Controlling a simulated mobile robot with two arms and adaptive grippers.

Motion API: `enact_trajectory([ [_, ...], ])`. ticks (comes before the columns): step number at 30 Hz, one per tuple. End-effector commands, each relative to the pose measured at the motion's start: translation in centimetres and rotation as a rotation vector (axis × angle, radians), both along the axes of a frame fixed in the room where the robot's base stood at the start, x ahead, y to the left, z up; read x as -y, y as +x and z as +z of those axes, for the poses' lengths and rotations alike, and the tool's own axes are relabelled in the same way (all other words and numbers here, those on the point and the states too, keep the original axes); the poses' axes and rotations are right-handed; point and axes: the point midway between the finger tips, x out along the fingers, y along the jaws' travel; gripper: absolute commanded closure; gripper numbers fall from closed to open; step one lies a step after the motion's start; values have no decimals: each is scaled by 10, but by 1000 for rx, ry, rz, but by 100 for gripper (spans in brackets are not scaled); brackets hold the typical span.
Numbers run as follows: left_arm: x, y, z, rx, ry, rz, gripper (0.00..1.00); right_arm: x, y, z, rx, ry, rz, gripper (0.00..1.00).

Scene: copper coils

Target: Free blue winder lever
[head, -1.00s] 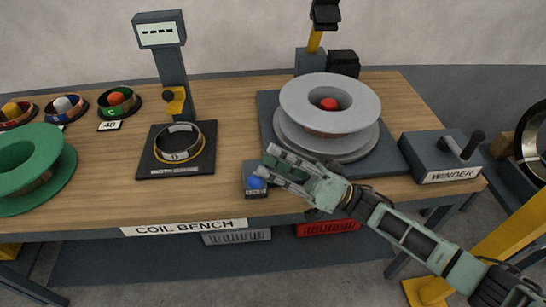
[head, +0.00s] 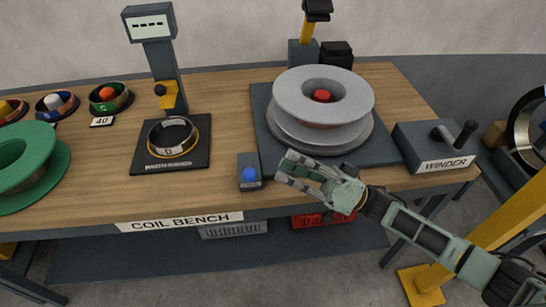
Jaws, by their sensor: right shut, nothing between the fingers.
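The blue lever knob (head: 249,175) sits on a small dark box (head: 249,161) at the front edge of the bench, left of the winder's base plate. My right gripper (head: 283,168) is just right of this box, apart from it in the picture, shut and empty. The blue knob shows in full, with nothing in front of it. The grey winder spool (head: 323,97) with a red centre stands on its dark plate (head: 263,105). The box labelled WINDER (head: 437,151) has a black-handled crank (head: 458,134) at the right. My left gripper is out of view.
A dark stand with a coil ring (head: 172,137), a display post (head: 150,26) and a green spool (head: 55,165) are on the left half of the bench (head: 222,110). Several small coil trays line the back left. A yellow post (head: 500,225) stands at the right.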

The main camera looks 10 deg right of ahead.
Motion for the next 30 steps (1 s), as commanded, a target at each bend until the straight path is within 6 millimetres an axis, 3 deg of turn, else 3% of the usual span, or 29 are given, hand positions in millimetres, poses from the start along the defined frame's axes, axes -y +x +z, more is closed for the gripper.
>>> enact_trajectory([
  [3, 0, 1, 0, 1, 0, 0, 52, 23, -6, -11, -2, -3, -2, 100],
  [10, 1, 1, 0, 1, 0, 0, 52, 49, -15, -23, 1, 1, -2, 100],
  [30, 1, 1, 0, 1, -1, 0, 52, 54, -17, -25, 2, 3, -1, 100],
])
